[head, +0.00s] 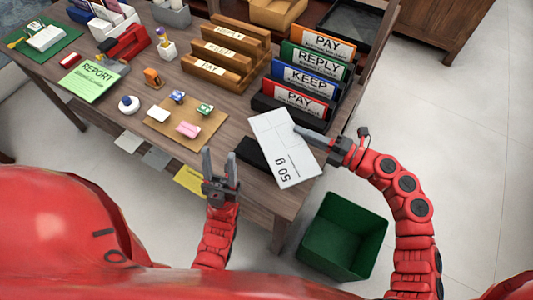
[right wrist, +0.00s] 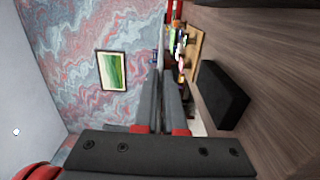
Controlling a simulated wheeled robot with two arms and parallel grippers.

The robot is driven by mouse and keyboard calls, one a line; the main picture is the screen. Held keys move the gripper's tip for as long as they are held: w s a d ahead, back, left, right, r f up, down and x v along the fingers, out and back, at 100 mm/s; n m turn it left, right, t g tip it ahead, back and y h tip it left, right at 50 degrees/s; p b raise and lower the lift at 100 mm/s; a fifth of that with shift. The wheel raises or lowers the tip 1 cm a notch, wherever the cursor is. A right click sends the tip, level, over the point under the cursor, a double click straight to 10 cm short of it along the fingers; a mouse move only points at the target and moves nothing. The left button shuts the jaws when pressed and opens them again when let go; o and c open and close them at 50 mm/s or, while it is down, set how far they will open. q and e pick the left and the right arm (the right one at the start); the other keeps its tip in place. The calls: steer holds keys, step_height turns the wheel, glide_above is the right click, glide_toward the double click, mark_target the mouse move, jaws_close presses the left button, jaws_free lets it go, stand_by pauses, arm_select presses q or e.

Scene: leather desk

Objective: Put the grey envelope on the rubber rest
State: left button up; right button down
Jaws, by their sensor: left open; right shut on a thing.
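The light grey envelope (head: 283,143), marked "50 g", is held at its right edge by my right gripper (head: 318,136), which is shut on it. In the right wrist view my right gripper's fingers (right wrist: 162,105) are together, with the envelope's thin edge hard to make out. A black block (head: 249,153), which looks like the rubber rest, lies on the desk; the envelope hides its right part in the head view. The rest also shows in the right wrist view (right wrist: 222,95), right of the fingers. My left gripper (head: 219,162) is open and empty at the desk's front edge.
Upright coloured folders (head: 302,75) stand behind the envelope, with wooden labelled racks (head: 215,66) to their left. A tan board (head: 186,122) with small clips and a card lies left of the rest. A green bin (head: 342,237) stands on the floor below the desk's right end.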

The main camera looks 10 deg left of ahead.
step_height(320, 180, down, 5)
steer(key=shift+d+f, duration=0.1)
steer(key=shift+d, duration=0.05)
step_height(320, 180, down, 4)
steer(key=shift+f, duration=0.3)
steer(key=shift+f, duration=0.2)
steer(key=c, duration=1)
jaws_free()
steer(key=shift+r, duration=0.15)
